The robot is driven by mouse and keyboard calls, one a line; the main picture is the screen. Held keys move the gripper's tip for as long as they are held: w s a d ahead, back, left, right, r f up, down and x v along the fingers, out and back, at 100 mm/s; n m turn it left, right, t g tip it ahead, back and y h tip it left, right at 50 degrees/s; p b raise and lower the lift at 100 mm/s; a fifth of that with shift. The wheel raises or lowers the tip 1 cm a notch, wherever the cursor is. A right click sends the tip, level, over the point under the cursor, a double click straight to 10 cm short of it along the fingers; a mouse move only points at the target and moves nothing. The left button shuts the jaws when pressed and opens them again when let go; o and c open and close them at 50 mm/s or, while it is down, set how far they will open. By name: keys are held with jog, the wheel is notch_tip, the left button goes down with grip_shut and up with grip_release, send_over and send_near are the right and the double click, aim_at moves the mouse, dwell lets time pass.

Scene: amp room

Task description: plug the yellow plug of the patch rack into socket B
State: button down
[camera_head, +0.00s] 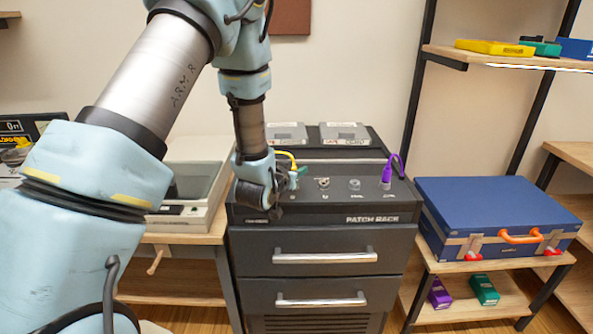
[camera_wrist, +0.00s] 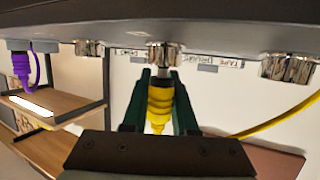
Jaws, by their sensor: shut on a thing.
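My gripper (camera_wrist: 160,105) is shut on the yellow plug (camera_wrist: 160,104), with a green finger on each side of it. In the wrist view the plug's metal tip points at a socket (camera_wrist: 163,52) and lines up with it. I cannot tell whether the tip has entered. In the head view my gripper (camera_head: 295,178) is over the left part of the patch rack (camera_head: 270,210), left of a free round socket (camera_head: 323,183) whose label looks like B. My wrist hides the far left of the panel. The yellow cable (camera_head: 288,156) arches behind the gripper.
Another free socket (camera_head: 354,184) and a purple plug (camera_head: 386,177) are farther right on the rack. In the wrist view a socket (camera_wrist: 275,66) lies to the right. A blue case (camera_head: 490,210) stands right of the rack, and a grey device (camera_head: 185,190) left.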

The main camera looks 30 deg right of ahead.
jog(key=shift+f+b, duration=0.4)
jog(key=shift+f, duration=0.1)
jog(key=c, duration=0.6)
grip_release()
jog(key=shift+a, duration=0.1)
jog(key=v, duration=0.8)
jog(key=shift+s+a+r+b, duration=0.15)
jog(key=shift+s+r+b, duration=0.05)
jog(key=shift+r+b, duration=0.2)
jog(key=a+p, duration=0.1)
jog(key=p, duration=0.1)
jog(key=shift+s+r+p, duration=0.1)
jog(key=shift+s+p, duration=0.2)
jog(key=shift+s, duration=0.1)
jog(key=shift+s+a+p, duration=0.25)
jog(key=shift+p, duration=0.3)
